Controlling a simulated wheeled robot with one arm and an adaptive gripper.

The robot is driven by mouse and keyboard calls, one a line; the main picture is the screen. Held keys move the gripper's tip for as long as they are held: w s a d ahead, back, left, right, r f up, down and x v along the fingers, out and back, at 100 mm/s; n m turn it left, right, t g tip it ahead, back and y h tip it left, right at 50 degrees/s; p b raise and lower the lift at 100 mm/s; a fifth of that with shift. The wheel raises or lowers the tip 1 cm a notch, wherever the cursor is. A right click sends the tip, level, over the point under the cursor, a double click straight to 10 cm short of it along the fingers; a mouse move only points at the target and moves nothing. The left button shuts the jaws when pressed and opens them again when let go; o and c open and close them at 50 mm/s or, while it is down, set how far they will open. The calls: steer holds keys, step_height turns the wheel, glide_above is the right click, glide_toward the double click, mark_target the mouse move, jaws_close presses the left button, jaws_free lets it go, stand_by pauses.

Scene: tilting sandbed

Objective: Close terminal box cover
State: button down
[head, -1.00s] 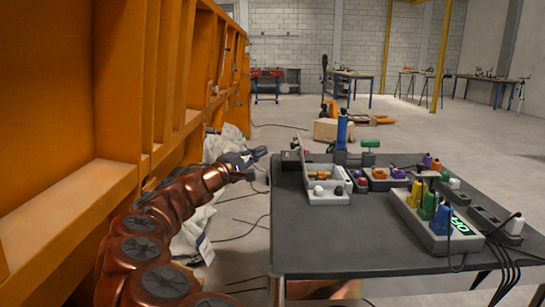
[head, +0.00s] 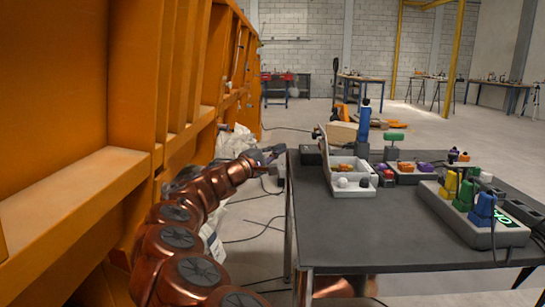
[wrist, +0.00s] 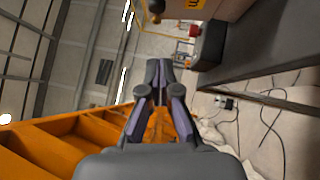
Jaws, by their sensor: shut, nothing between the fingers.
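The terminal box (head: 352,188) is a light grey open box near the left edge of the dark table. Its cover (head: 325,152) stands raised, roughly upright, on the box's left side. My gripper (head: 278,150) is to the left of the cover, beyond the table's left edge, apart from the box. In the wrist view its two dark fingers (wrist: 161,70) are together with nothing between them.
A black block (head: 311,154) sits left of the cover at the table's edge. A blue post (head: 365,125), a green-topped part (head: 395,137) and a grey panel with coloured plugs (head: 460,220) stand on the table (head: 400,240). An orange frame (head: 140,120) lines the left.

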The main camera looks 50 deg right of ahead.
steer(key=s+d+r+b, duration=0.2)
steer(key=s+d+b, duration=0.1)
steer(key=d, duration=0.4)
steer(key=shift+s+d, duration=0.3)
steer(key=shift+s, duration=0.1)
steer(key=shift+r, duration=0.1)
